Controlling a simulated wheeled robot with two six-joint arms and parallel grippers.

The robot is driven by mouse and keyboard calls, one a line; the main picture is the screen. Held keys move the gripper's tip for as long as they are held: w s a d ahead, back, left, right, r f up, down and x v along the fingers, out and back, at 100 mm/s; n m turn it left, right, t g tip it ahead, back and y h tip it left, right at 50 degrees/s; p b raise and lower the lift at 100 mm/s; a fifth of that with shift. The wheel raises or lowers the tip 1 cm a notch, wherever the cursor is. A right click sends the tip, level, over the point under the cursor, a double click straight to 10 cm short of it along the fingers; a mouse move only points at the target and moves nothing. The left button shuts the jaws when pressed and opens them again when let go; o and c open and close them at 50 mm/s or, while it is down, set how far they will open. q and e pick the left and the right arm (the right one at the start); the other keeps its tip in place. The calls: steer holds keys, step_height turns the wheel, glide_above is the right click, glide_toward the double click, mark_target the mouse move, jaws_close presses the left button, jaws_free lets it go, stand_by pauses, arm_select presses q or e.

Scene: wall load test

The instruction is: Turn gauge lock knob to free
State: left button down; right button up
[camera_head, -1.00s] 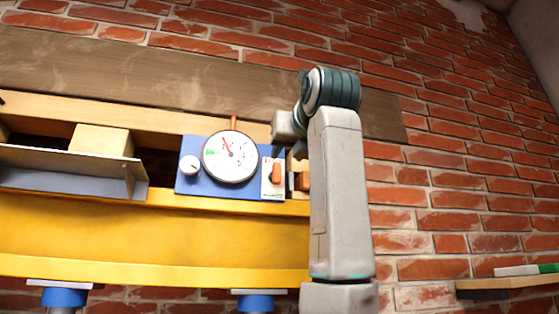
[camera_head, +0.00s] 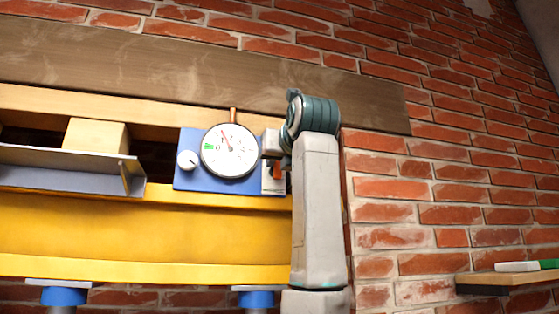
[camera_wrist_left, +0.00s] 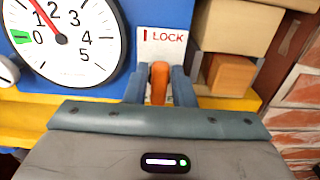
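A blue plate (camera_head: 215,185) carries a white round dial gauge (camera_head: 229,151), which also shows in the wrist view (camera_wrist_left: 70,45). To its right is a white panel marked LOCK (camera_wrist_left: 163,45) with a red line. An orange knob (camera_head: 277,171) stands upright on this panel; it also shows in the wrist view (camera_wrist_left: 160,83). My left gripper (camera_wrist_left: 160,88) is open, with one finger on each side of the knob. Contact with the knob cannot be made out. In the head view, the wrist hides part of the panel. My right gripper is not in view.
A small white knob (camera_head: 187,160) sits left of the dial. A yellow beam (camera_head: 150,230) runs below the plate, with a metal angle (camera_head: 70,170) at left. Wooden blocks (camera_wrist_left: 228,75) sit right of the panel. A shelf (camera_head: 510,280) is at lower right.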

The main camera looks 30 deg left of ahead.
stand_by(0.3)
arm_select(q)
steer(key=m+b, duration=0.1)
steer(key=m, duration=0.5)
steer(key=f+m+b, duration=0.1)
steer(key=m+b, duration=0.1)
steer(key=m, duration=0.4)
steer(key=w+m+b, duration=0.1)
steer(key=m, duration=0.4)
steer(key=shift+d+f+m+b, duration=0.15)
steer(key=shift+d+m+b, duration=0.25)
stand_by(0.4)
steer(key=c, duration=1.4)
jaws_free()
steer(key=shift+o, duration=0.2)
